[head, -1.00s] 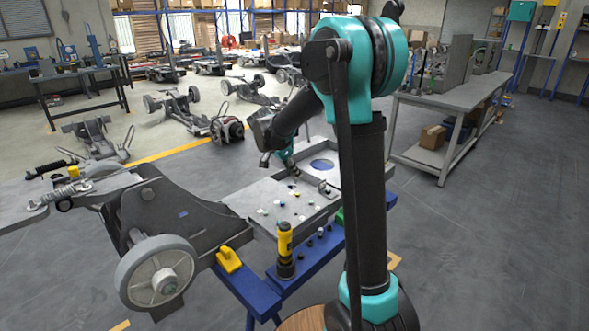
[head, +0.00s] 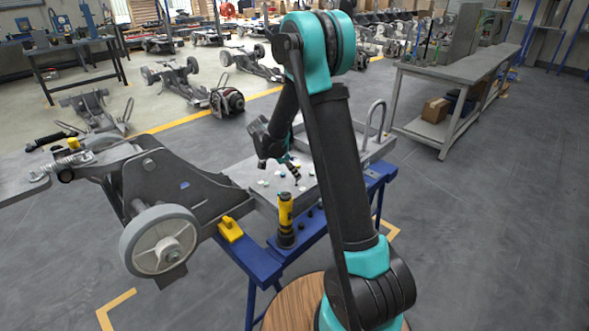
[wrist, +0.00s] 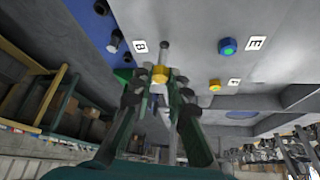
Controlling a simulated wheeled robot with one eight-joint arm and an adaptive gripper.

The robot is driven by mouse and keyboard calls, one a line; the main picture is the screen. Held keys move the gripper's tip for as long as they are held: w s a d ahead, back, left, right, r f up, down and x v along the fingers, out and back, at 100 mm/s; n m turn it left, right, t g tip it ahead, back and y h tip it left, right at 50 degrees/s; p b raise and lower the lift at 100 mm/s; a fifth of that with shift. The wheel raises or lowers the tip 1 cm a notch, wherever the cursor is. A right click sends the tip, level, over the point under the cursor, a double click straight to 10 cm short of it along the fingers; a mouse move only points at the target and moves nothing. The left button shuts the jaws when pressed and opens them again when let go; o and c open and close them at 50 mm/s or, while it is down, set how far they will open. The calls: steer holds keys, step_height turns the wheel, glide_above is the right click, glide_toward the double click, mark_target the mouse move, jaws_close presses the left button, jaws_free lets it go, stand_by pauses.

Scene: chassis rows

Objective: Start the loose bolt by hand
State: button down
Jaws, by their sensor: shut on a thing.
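My gripper (wrist: 160,85) is shut on a bolt (wrist: 160,73) with a yellow head and a grey shank. In the wrist view the shank points away from the fingers towards the grey plate (wrist: 190,25), near the label B (wrist: 139,46). I cannot tell whether its tip touches a hole. In the head view my gripper (head: 296,176) is over the grey plate (head: 243,172), with the bolt too small to make out.
A blue-green fastener (wrist: 228,46) is beside label E (wrist: 256,43), and a yellow one (wrist: 214,85) beside label F (wrist: 234,82). A yellow-and-black tool (head: 285,220) stands on the blue bench (head: 255,265). A wheeled chassis arm (head: 165,195) is at left.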

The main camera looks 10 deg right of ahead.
steer(key=n+t, duration=0.1)
steer(key=n, duration=0.1)
steer(key=n+t+y, duration=0.1)
steer(key=n, duration=0.3)
steer(key=shift+s+d+t+y, duration=0.2)
steer(key=shift+s+t+y, duration=0.05)
steer(key=shift+t+y, duration=0.15)
steer(key=n+t+y, duration=0.1)
steer(key=n, duration=0.2)
steer(key=shift+d+n, duration=0.1)
steer(key=shift+n, duration=0.2)
steer(key=shift+n+t+y, duration=0.3)
steer(key=shift+n+y, duration=0.7)
steer(key=shift+n, duration=0.7)
steer(key=shift+f, duration=1.35)
steer(key=shift+f, duration=0.3)
